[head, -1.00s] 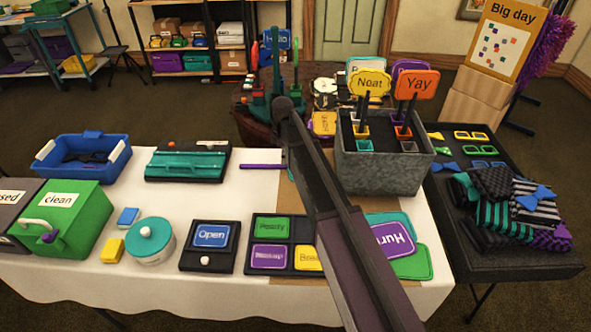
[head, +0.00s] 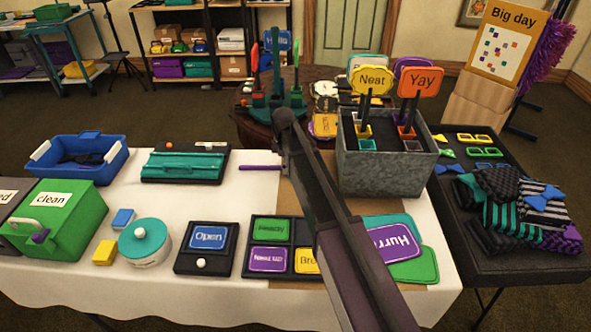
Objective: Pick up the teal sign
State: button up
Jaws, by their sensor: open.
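A teal sign (head: 400,221) lies flat near the right front edge of the white-covered table in the head view. A purple sign (head: 392,242) with white lettering overlaps it, so only the teal sign's far and right border shows. A green sign (head: 420,268) lies at the near side of the same pile. My arm crosses the middle of the view, just left of the pile. My gripper does not show.
A grey bin (head: 385,172) with upright signs stands behind the pile. A black tray (head: 287,232) of small signs lies to its left. A purple stick (head: 260,168) lies near my arm. The white table (head: 215,205) has bare patches further left.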

grip_shut()
jog(key=shift+r, duration=0.2)
dwell(0.4)
notch_tip(320, 180, up, 4)
jog(key=p, duration=0.4)
jog(key=shift+f, duration=0.25)
jog(key=s, duration=0.5)
jog(key=s+d, duration=0.1)
jog(key=s, duration=0.4)
jog(key=s+r+p, duration=0.1)
jog(key=s, duration=0.5)
jog(key=shift+d, duration=0.4)
